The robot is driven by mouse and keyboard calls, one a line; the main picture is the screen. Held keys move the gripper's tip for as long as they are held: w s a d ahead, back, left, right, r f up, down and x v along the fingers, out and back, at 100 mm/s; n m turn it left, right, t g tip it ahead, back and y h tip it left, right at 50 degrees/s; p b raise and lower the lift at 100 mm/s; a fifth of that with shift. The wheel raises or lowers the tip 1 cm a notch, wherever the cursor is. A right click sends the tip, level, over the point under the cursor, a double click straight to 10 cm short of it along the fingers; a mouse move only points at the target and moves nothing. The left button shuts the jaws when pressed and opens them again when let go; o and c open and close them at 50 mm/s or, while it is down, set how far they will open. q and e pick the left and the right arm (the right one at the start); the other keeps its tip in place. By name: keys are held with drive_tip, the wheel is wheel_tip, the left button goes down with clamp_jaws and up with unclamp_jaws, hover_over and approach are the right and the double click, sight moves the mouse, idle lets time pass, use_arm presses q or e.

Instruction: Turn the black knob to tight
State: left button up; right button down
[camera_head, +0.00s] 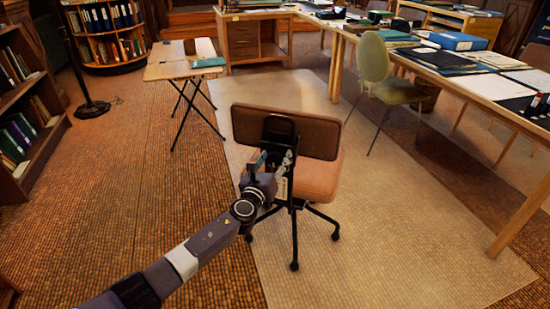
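My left gripper (274,158) is at the back of an orange swivel chair (318,176), in front of the black upright bracket (280,126) that carries the brown backrest (317,133). The gripper overlaps the bracket in the picture, and I cannot tell whether it touches it. Its fingers are small and dark against the bracket, so their opening is unclear. I cannot make out the black knob for sure; it may be hidden behind the gripper. No mark for tight can be read. My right gripper is not in view.
The chair stands on a pale mat (390,240) on a wheeled base. A small folding table (165,70) stands back left, a wooden desk (242,40) behind. A long table (497,87) with papers and a green chair (392,92) are at right. Bookshelves line the left; floor around the chair is free.

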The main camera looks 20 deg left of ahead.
use_arm(q)
drive_tip(key=shift+s, duration=0.1)
drive_tip(key=shift+s, duration=0.25)
drive_tip(key=s, duration=1.1)
drive_tip(key=shift+s+a, duration=0.15)
drive_tip(key=shift+s, duration=0.05)
